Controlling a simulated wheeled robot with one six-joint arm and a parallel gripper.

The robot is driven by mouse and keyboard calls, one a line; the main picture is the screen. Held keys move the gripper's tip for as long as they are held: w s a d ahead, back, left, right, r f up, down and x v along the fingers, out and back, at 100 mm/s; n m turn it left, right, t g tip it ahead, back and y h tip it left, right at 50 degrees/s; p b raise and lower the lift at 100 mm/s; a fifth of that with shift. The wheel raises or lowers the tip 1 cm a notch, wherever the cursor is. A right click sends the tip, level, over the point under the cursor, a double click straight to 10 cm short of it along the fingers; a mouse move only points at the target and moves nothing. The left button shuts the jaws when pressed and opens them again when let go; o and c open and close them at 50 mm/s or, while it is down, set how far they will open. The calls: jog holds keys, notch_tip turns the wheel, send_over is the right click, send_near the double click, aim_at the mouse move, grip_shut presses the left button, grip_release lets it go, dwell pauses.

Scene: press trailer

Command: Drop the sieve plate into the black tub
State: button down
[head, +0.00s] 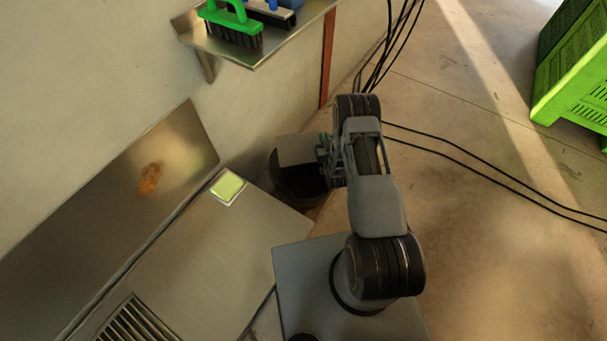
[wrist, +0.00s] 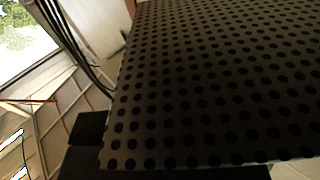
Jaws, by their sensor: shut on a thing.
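The sieve plate (head: 297,149) is a thin, flat plate. In the wrist view it is a dark sheet (wrist: 215,80) full of round holes that fills most of the picture. My gripper (head: 326,158) is shut on its edge, and the black finger pads (wrist: 90,128) show along the plate's lower left. The black tub (head: 300,184) stands on the floor near the wall. In the head view the plate is over the back part of the tub's opening and hides some of it. The height between plate and tub is hard to judge.
A steel counter (head: 190,260) with a yellow-green square (head: 228,187) and a grille (head: 137,322) is at the left. A wall shelf (head: 260,50) with brushes (head: 233,24) is above. Black cables (head: 480,158) cross the floor. A green crate (head: 575,75) stands at the right.

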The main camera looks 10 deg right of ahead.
notch_tip(320, 180, down, 7)
jog(key=d+b, duration=0.2)
jog(key=b, duration=0.1)
jog(key=shift+w+d+f+b, duration=0.15)
jog(key=shift+w+f+b, duration=0.05)
jog(key=shift+w+b, duration=0.2)
dwell(0.3)
